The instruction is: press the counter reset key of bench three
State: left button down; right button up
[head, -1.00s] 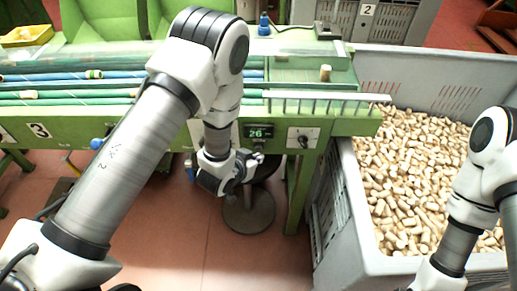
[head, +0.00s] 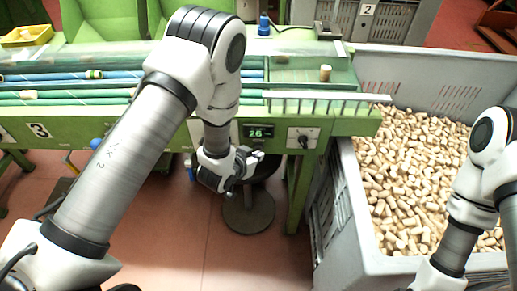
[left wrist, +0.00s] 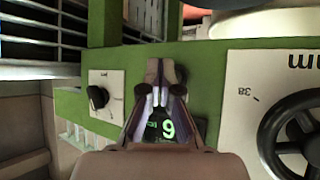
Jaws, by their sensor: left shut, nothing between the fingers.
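The counter of bench three (head: 258,132) is a small dark display on the green front rail, reading 26 in green digits. In the left wrist view the display (left wrist: 160,127) appears turned and partly covered by my fingers. My left gripper (head: 257,157) is shut and empty, just below and in front of the counter in the head view. Its fingertips also show in the left wrist view (left wrist: 160,72). I cannot make out the reset key; the fingers may hide it. I cannot tell whether the tips touch the panel. My right gripper is out of view.
A white plate with a black knob (head: 304,139) is right of the counter. A black handwheel (left wrist: 297,132) shows in the left wrist view. A grey crate of corks (head: 348,204) stands at the right. A round-based stool (head: 249,213) is under the bench.

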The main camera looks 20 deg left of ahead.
pick_arm(q)
jog(key=shift+w+a, duration=0.1)
jog(key=shift+w, duration=0.35)
dwell(0.4)
jog(key=shift+s+d, duration=0.25)
jog(key=shift+s, duration=0.6)
jog(key=shift+s, duration=0.1)
jog(key=s, duration=0.2)
jog(key=s+d+p, duration=0.1)
jog(key=s, duration=0.1)
jog(key=shift+s+d, duration=0.2)
jog(key=shift+s, duration=0.15)
dwell(0.5)
